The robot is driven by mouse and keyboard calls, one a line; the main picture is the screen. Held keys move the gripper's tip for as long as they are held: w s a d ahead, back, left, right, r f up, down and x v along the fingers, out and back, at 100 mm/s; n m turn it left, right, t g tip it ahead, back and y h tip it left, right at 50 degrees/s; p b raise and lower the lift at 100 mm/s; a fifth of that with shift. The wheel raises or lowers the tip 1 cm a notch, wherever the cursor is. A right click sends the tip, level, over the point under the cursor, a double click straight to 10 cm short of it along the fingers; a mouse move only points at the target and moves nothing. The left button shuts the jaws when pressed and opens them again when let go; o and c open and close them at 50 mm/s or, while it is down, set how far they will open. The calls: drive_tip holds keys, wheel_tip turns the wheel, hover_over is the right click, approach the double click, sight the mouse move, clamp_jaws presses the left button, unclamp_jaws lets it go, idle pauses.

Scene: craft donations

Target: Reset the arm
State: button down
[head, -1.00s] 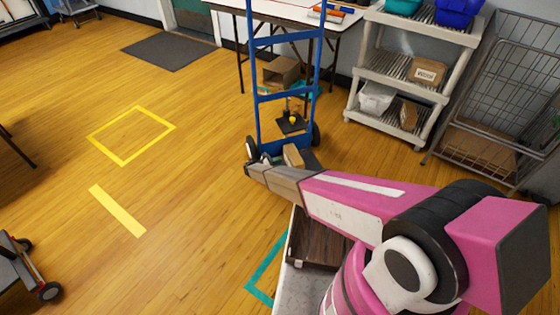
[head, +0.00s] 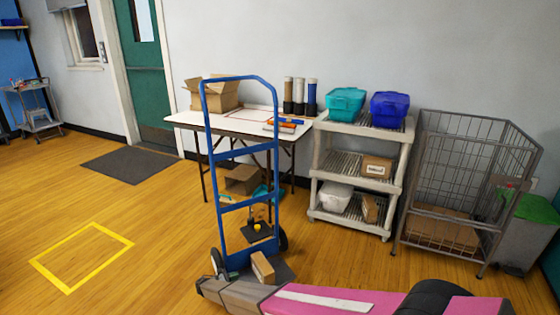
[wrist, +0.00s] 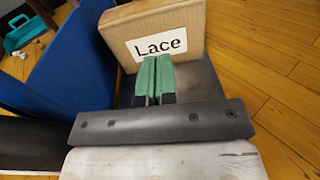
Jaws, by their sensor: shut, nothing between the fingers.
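My gripper (wrist: 152,80) shows in the wrist view with its two green fingertips together and nothing between them. The fingertips are in front of a cardboard box labelled "Lace" (wrist: 160,25), just below its label. I cannot tell whether they touch it. In the head view my pink arm reaches in along the bottom edge, and its fingertips cannot be made out. A small cardboard box (head: 262,268) stands low at the front of the blue hand truck (head: 244,205), just beyond the dark end of my arm.
A folding table (head: 230,122) with an open carton stands behind the hand truck. A grey shelf (head: 347,180) with bins and boxes and a wire cage cart (head: 470,190) stand to the right. Open wooden floor with a yellow taped square (head: 82,257) lies to the left.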

drive_tip(key=s+d+r+m+g+y, duration=0.25)
drive_tip(key=d+r+m+g, duration=0.2)
drive_tip(key=d+r, duration=0.85)
drive_tip(key=s+d+r+m+g+y, duration=0.1)
drive_tip(key=d+r+m+g+y, duration=0.25)
drive_tip(key=d+r+m, duration=0.85)
drive_tip(key=s+d+r+m+y, duration=0.3)
drive_tip(key=s+d+r+y, duration=0.1)
drive_tip(key=s+d+r, duration=0.5)
drive_tip(key=s+d+r+m+y, duration=0.4)
drive_tip(key=s+d+r, duration=0.4)
drive_tip(key=d, duration=0.5)
wheel_tip(320, 180, up, 2)
drive_tip(key=shift+s+r+y, duration=0.15)
drive_tip(key=shift+s+y, duration=0.25)
drive_tip(key=shift+y, duration=0.2)
